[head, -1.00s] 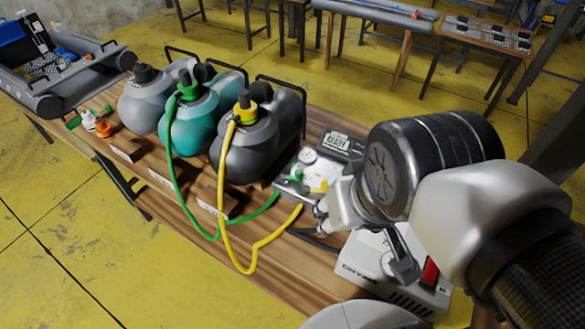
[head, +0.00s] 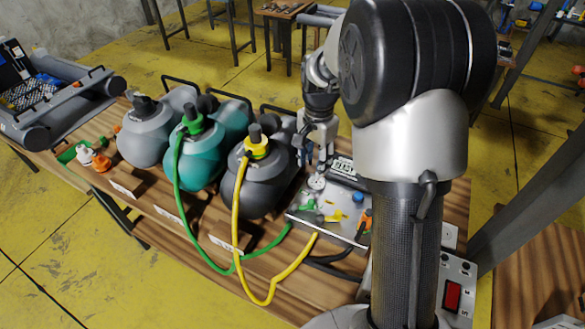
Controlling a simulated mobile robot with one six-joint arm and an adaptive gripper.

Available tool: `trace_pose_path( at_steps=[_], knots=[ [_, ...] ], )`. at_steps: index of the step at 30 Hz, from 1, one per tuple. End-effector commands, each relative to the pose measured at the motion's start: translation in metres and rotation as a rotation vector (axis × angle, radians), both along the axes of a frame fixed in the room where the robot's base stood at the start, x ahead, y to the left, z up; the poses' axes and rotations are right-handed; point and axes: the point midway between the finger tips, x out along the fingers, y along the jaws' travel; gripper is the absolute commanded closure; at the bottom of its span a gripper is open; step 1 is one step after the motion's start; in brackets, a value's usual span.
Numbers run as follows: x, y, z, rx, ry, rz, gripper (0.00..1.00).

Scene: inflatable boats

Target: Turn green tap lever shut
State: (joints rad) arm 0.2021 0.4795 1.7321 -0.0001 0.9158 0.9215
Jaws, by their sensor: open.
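The green tap lever (head: 308,205) sits at the left end of a grey metal manifold panel (head: 322,229) on the wooden bench. A yellow tap lever (head: 334,216) is just right of it. A green hose (head: 262,250) runs to the panel's left end near the green lever. My gripper (head: 313,163) points down, open and empty, above and behind the panel, near a round gauge (head: 317,182). It is apart from the green lever in the picture. I cannot tell its exact height or whether the lever is turned open or shut.
The black-capped tanks (head: 256,178) stand close left of my gripper. A yellow hose (head: 236,220) loops along the bench front. A blue knob (head: 357,198) and an orange part (head: 365,219) are on the panel's right, beside my arm. A display box (head: 346,171) lies behind.

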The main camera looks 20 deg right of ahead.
Motion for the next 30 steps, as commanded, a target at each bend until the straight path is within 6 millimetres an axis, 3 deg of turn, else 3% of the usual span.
trace_pose_path(
  at_steps=[10,24,30],
  knots=[
    [0.005,-0.005,-0.037,0.003,0.017,-0.042,0.6],
    [0.005,-0.004,-0.139,0.004,0.017,-0.04,0.6],
    [0.005,-0.005,-0.171,0.003,0.015,-0.039,0.6]
  ],
)
